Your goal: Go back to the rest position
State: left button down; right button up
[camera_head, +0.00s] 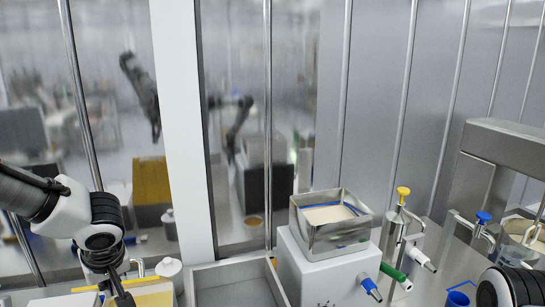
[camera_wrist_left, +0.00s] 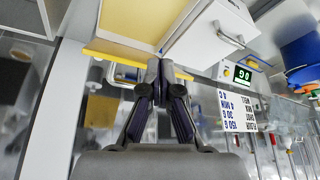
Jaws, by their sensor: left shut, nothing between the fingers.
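My left arm comes in from the left in the head view, with its white and black wrist at the left edge. My left gripper (camera_head: 122,297) hangs below the wrist and is cut off by the bottom edge. In the left wrist view, the dark fingers of my left gripper (camera_wrist_left: 161,75) are together with nothing between them. They lie in front of a yellow-edged board and a white box unit. A black and white part of my right arm shows at the bottom right corner of the head view. My right gripper is not visible.
A white machine with a square metal hopper (camera_head: 330,218) stands at centre. Right of it are a metal dispenser with a yellow knob (camera_head: 403,191), another with a blue knob (camera_head: 484,217), and a blue cup (camera_head: 458,300). A grey tray (camera_head: 236,270) lies left of the machine.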

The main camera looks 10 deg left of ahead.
pick_arm(q)
jog(key=s+d+f+m+g+h, duration=0.1)
jog(key=s+d+f+m+h, duration=0.15)
jog(key=d+f, duration=0.4)
jog(key=s+d+f+m+g+h, duration=0.1)
jog(key=s+d+f+m, duration=0.2)
jog(key=f, duration=0.7)
jog(key=s+d+f+m+g+h, duration=0.1)
jog(key=s+d+f+h, duration=0.1)
jog(key=d+f, duration=0.5)
jog(key=s+a+f+m+y, duration=0.2)
jog(key=s+f+m, duration=0.2)
jog(key=s+f, duration=0.85)
notch_tip(320, 180, down, 14)
jog(key=w+b, duration=0.2)
jog(key=b, duration=1.1)
jog(key=shift+d+b, duration=0.3)
jog(key=shift+b, duration=0.05)
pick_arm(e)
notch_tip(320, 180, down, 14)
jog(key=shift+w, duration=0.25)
